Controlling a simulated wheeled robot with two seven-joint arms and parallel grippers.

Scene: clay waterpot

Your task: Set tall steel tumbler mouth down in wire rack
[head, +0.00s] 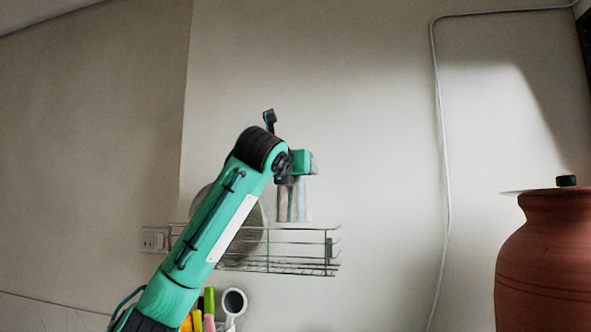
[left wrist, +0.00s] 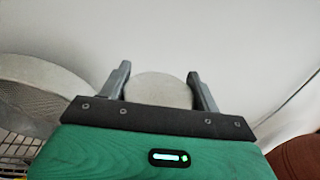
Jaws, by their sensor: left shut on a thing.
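The steel tumbler (head: 293,202) is held upright under my left gripper (head: 290,180) in the head view. Its lower end is around the level of the wire rack's (head: 335,240) top rail; I cannot tell whether it touches the rack. In the left wrist view the two fingers of my left gripper (left wrist: 160,82) stand on either side of the tumbler's round, pale end (left wrist: 158,90). This end looks like a closed base. The tumbler's mouth is hidden. My right gripper is in neither view.
A round mesh sieve or plate (head: 255,230) stands in the rack behind my left arm; it also shows in the left wrist view (left wrist: 40,90). Below are a white cup-like item (head: 233,302) and colourful handles (head: 209,301). A clay waterpot (head: 550,260) stands at the right.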

